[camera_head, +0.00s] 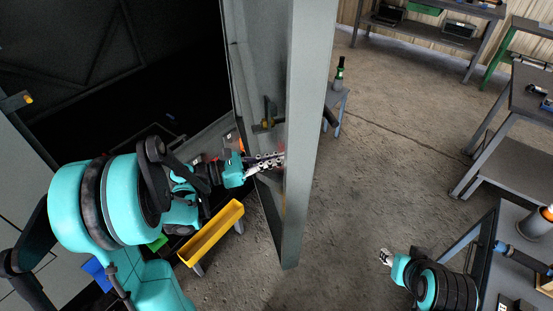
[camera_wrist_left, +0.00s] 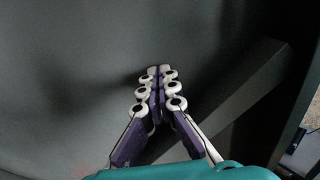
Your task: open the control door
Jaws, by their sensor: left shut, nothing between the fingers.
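The control door (camera_head: 309,130) is a tall grey panel standing swung out from the dark enclosure (camera_head: 160,90), seen nearly edge-on in the head view. A latch fitting (camera_head: 267,118) sits on its inner face. My left gripper (camera_head: 280,158) is shut and empty, with its fingertips at the door's inner face, below the latch. In the left wrist view the closed fingers (camera_wrist_left: 158,85) point at the grey door surface (camera_wrist_left: 90,60); I cannot tell whether they touch it. My right gripper (camera_head: 385,257) is low at the right, over the floor, apart from the door; its fingers are too small to judge.
A yellow bin (camera_head: 212,232) lies below my left arm. A small stool (camera_head: 338,105) with a dark bottle (camera_head: 340,72) stands behind the door. Workbenches (camera_head: 520,95) line the right side. The floor (camera_head: 385,150) between door and benches is clear.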

